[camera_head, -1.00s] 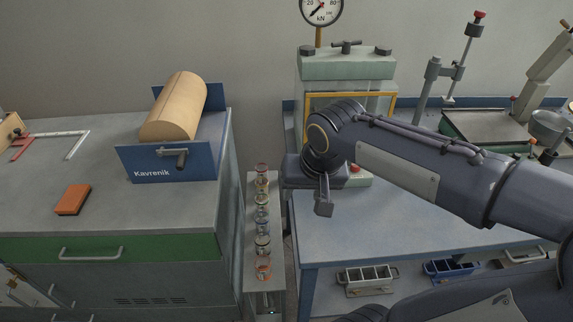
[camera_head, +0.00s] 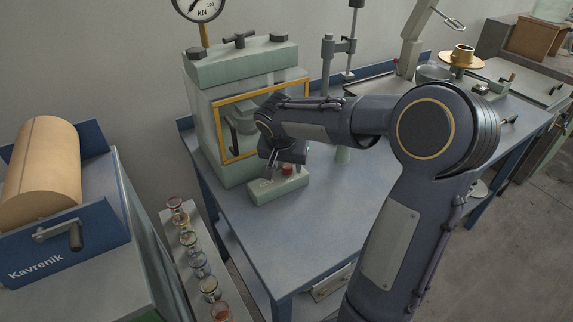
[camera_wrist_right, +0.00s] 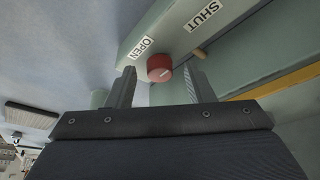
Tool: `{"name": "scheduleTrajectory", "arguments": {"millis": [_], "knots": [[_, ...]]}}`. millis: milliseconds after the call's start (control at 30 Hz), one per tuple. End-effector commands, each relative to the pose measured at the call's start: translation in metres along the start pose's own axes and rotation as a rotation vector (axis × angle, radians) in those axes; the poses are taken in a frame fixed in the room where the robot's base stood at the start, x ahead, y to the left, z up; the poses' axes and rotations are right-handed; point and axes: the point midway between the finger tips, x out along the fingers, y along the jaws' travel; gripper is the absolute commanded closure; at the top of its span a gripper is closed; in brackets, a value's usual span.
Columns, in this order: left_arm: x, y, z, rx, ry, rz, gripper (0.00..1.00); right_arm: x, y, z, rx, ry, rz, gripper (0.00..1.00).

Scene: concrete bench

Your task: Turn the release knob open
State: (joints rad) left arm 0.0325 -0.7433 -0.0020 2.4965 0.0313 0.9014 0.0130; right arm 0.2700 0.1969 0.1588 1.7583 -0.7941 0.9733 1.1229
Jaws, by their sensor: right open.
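The red release knob (camera_head: 287,169) sits on a small pale green box (camera_head: 277,188) at the foot of the pale green press (camera_head: 222,120). In the right wrist view the red knob (camera_wrist_right: 160,67) lies between and just beyond the fingertips, with OPEN and SHUT labels beside it. My right gripper (camera_head: 284,168) is open; the wrist view shows its two fingers (camera_wrist_right: 163,80) apart with nothing held. I cannot tell whether a finger touches the knob. My left gripper is not in view.
The press has a yellow-framed guard (camera_head: 219,131) close to my right arm. The blue bench top (camera_head: 270,235) is clear in front of the box. Several small jars (camera_head: 199,263) stand on a narrow shelf to the left. A blue Kavrenik roll holder (camera_head: 80,245) is at far left.

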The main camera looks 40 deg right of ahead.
Motion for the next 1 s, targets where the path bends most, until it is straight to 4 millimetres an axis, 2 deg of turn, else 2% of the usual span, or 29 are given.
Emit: {"name": "scheduleTrajectory", "arguments": {"millis": [267, 600, 1000], "knots": [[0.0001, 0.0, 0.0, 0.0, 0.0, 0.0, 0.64, 0.0016, 0.0003, 0.0, 0.0, 0.0, 0.0, 0.53], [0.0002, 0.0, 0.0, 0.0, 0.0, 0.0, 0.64, 0.0014, 0.0003, 0.0001, 0.0, 0.0, 0.0, 0.96], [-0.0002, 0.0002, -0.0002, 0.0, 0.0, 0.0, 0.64, 0.0012, 0.0015, 0.0002, -0.08, -0.001, -0.034, 0.97]]}}
